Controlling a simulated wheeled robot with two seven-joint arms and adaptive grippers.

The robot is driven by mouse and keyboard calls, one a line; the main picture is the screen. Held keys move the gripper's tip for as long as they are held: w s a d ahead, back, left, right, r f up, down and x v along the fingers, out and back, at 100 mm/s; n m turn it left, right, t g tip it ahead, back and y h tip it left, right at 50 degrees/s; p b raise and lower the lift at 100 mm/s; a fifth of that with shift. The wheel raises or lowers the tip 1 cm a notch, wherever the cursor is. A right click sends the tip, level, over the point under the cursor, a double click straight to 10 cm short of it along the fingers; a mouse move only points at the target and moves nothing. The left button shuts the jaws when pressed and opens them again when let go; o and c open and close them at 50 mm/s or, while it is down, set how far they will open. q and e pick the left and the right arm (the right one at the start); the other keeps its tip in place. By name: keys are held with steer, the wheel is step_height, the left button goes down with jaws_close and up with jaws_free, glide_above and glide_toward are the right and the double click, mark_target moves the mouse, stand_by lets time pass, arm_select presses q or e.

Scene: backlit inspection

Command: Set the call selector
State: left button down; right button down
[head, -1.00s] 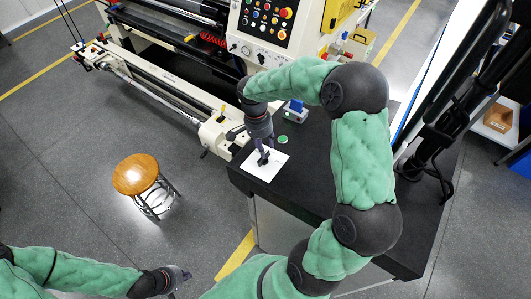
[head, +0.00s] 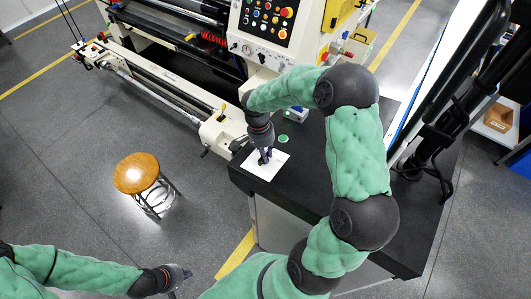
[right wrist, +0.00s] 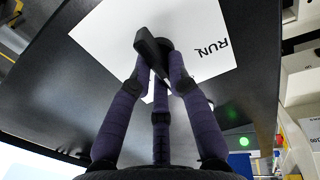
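The call selector is a black lever knob (right wrist: 152,46) on a white plate (right wrist: 103,38) printed with "RUN". The plate (head: 253,168) lies on the dark bench top in the head view. My right gripper (head: 265,158) is down over it and hides most of the knob there. In the right wrist view its purple fingers (right wrist: 160,68) close in around the lever, which lies slantwise between the fingertips and appears to touch both sides. My left gripper (head: 183,276) is low in the head view, over the floor, away from the bench; its fingers are too small to read.
A green disc (head: 283,139) and a small blue-and-grey box (head: 298,112) are on the dark bench (head: 300,178) behind the plate. A cream machine with a button panel (head: 268,22) stands at the back. A wooden stool (head: 137,174) stands on open floor to the left.

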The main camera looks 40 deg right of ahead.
steer(key=shift+n, duration=0.3)
steer(key=shift+w+n+b, duration=0.1)
steer(key=shift+n+b, duration=0.3)
steer(key=shift+n, duration=0.6)
steer(key=n, duration=0.2)
steer(key=shift+w+n, duration=0.1)
steer(key=shift+n, duration=0.3)
steer(key=n, duration=0.3)
steer(key=shift+w+b, duration=0.1)
steer(key=shift+b, duration=0.25)
steer(key=shift+w+n, duration=0.1)
steer(key=shift+n, duration=1.6)
steer(key=c, duration=1.2)
jaws_free()
